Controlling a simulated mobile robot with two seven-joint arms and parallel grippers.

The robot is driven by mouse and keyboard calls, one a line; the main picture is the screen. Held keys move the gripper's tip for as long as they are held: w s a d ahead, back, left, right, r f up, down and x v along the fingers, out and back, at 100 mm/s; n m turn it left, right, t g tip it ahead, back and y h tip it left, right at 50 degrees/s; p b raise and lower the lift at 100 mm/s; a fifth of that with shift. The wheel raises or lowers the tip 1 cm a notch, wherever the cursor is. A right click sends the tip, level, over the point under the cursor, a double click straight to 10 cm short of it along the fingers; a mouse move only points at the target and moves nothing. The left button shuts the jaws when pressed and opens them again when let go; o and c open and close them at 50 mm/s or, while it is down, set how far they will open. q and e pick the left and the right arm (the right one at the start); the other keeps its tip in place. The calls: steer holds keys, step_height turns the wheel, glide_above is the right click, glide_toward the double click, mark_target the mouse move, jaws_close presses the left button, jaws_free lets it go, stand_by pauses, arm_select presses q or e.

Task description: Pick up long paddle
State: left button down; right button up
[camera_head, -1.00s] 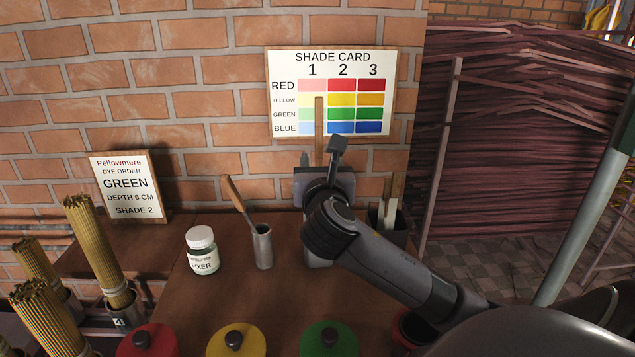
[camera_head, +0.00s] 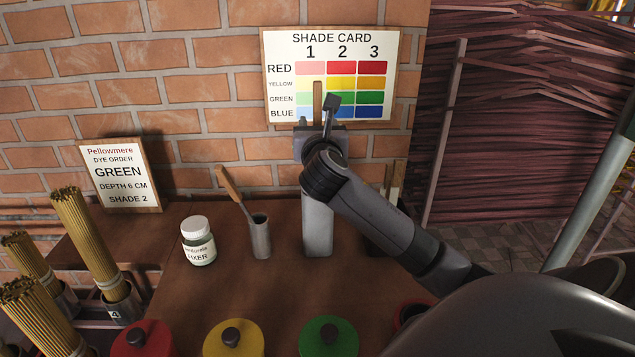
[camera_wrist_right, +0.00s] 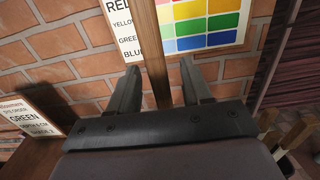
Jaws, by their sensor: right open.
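The long paddle (camera_head: 317,100) is a thin wooden stick standing upright in front of the shade card. Its lower part is hidden behind my right gripper (camera_head: 319,138). A tall grey pot (camera_head: 318,228) stands directly below; whether the paddle sits in it is hidden. In the right wrist view the paddle (camera_wrist_right: 150,40) passes between the two spread fingers of my right gripper (camera_wrist_right: 160,68). The gripper is open, with a finger on each side of the shaft. A shorter wooden-handled tool (camera_head: 229,184) leans in a metal cup (camera_head: 260,238). My left gripper is out of view.
A white fixer jar (camera_head: 198,242) stands left of the cup. Red (camera_head: 143,340), yellow (camera_head: 234,340) and green (camera_head: 329,338) lids line the front. A dark pot with sticks (camera_head: 397,180) is at right. The shade card (camera_head: 384,48) hangs on the brick wall behind.

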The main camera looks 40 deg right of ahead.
steer(key=shift+w, duration=0.1)
jaws_close()
steer(key=shift+r, duration=0.1)
